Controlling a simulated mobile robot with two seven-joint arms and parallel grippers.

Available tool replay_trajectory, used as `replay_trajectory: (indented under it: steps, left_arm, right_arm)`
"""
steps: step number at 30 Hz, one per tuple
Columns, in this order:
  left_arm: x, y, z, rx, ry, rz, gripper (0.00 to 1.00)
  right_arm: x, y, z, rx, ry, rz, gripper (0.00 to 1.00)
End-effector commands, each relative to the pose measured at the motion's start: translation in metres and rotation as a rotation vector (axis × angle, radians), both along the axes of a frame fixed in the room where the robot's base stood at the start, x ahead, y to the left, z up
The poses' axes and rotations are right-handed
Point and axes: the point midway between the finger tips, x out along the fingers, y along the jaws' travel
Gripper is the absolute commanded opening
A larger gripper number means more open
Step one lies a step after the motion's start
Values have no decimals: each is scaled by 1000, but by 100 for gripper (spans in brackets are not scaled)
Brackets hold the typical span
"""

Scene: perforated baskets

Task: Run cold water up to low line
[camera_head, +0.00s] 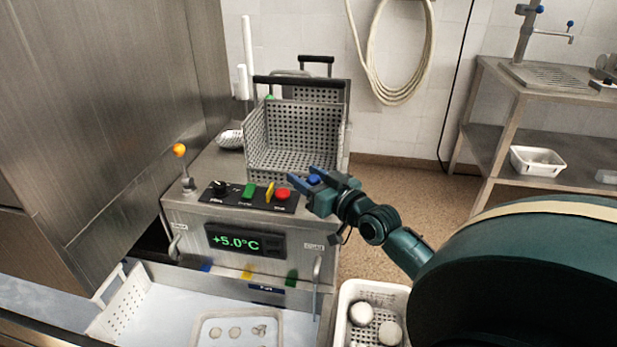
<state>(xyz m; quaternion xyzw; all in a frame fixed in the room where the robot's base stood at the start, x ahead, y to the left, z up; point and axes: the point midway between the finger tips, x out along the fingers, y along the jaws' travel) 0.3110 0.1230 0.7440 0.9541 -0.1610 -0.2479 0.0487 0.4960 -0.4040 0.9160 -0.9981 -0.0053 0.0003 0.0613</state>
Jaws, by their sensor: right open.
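A steel machine with a green +5.0°C display (245,241) stands in the middle of the view. Its top panel carries a black knob (219,187), a green button (249,190), a yellow switch (270,191) and a red button (282,194). A blue button (314,180) shows between the fingers of my right gripper (302,175). The gripper is open at the panel's right end; I cannot tell whether it touches the button. An orange-ball lever (179,150) stands at the left. No water or level line is visible. My left gripper is out of view.
A perforated basket (296,135) with a black handle stands behind the panel. A tray (205,330) with round pieces lies in front. A white basket (364,290) holds pale round items. A hose (360,60) hangs on the wall. A sink tap (555,35) is far right.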

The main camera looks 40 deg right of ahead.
Motion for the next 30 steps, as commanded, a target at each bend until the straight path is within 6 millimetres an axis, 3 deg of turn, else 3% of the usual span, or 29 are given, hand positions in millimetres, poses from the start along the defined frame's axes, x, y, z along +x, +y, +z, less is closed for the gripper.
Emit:
replay_trajectory:
  steps: [4,22,30]
  left_arm:
    - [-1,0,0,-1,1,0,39]
    - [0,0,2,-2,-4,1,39]
    - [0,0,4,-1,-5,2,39]
  right_arm:
    - [0,0,0,0,0,0,49]
    - [0,0,0,0,0,0,0]
    - [0,0,1,2,2,0,0]
